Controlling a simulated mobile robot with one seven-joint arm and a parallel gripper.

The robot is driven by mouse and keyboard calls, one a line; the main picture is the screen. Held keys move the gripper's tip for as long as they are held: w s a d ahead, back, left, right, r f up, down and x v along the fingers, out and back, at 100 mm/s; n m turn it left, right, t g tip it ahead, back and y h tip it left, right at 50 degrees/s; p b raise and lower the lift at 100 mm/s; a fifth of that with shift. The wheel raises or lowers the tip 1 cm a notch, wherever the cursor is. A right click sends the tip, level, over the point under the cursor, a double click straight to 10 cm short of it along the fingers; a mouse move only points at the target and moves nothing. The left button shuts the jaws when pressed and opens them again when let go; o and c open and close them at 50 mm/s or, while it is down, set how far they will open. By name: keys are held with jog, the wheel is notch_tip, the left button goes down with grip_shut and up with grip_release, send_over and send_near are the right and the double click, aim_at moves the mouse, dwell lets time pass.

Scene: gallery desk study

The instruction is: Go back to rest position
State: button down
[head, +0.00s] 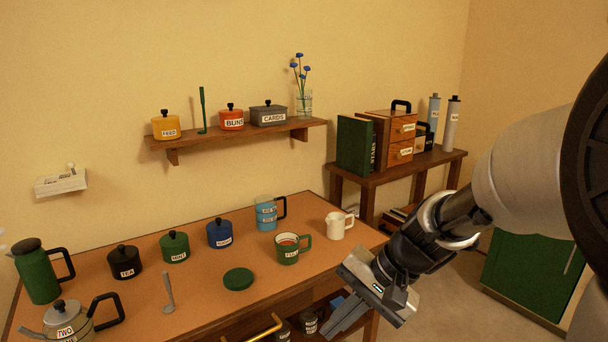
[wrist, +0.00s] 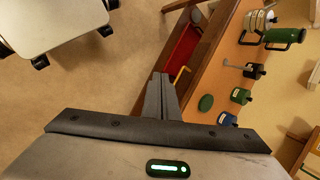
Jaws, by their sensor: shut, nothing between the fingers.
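My gripper (head: 342,322) is in the lower right of the head view, in front of the right end of the desk (head: 330,265). Its fingers point down and left, and it is shut with nothing in it. In the wrist view the two fingers (wrist: 161,95) lie together, over the floor beside the desk's front edge. A green mug (head: 288,251) with dark reddish contents and a white jug (head: 336,225) stand on the desk, apart from my gripper.
An open red-lined drawer (wrist: 183,52) with a yellow handle juts out. A white wheeled piece (wrist: 55,20) stands on open floor.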

jog(key=s+d+r+n+t+h, duration=0.2)
jog(key=s+d+r+n+h, duration=0.15)
jog(key=s, duration=0.25)
jog(key=s+d+r+n+t+h, duration=0.2)
jog(key=s+d+r+n+h, duration=0.1)
jog(key=s+d+r, duration=0.25)
notch_tip(320, 180, up, 21)
jog(key=p, duration=2.1)
jog(key=shift+s, duration=0.45)
